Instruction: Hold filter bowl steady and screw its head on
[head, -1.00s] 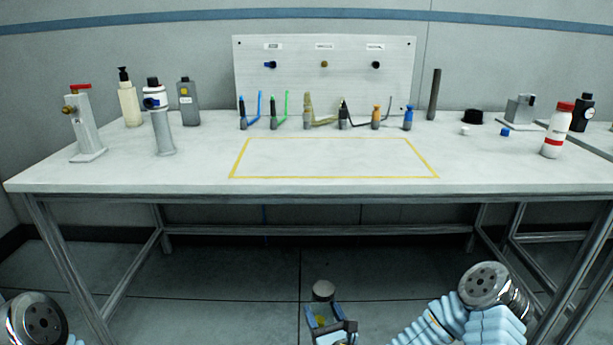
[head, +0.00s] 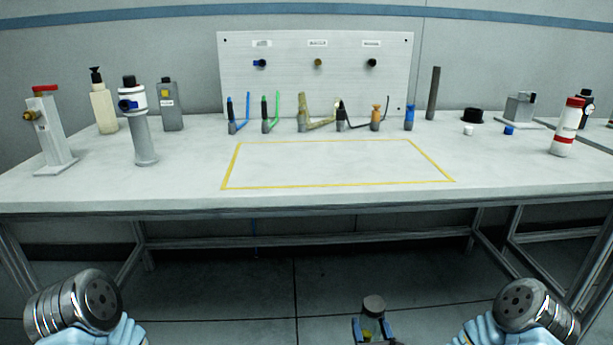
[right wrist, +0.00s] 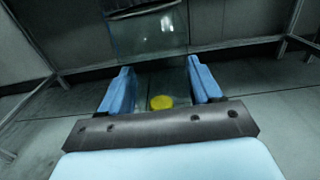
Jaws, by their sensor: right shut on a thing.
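My right gripper (head: 374,328) is low in front of the table, at the bottom of the head view. It is shut on a clear, see-through bowl (head: 372,322) with a grey round top (head: 373,303) and a yellow spot low inside. In the right wrist view the blue fingers (right wrist: 160,88) stand on both sides of the clear bowl (right wrist: 148,38), with a yellow disc between them. The bowl's outline is faint there. I cannot tell whether the grey top is the filter head. My left gripper is out of view; only part of my left arm shows.
The table (head: 480,172) has a free yellow-outlined area (head: 335,165). A white-and-blue device on a grey stand (head: 142,140), bottles and a red-topped valve fixture (head: 48,130) stand left. Several tools stand before a back panel (head: 315,85). A red-capped white bottle (head: 566,128) stands right.

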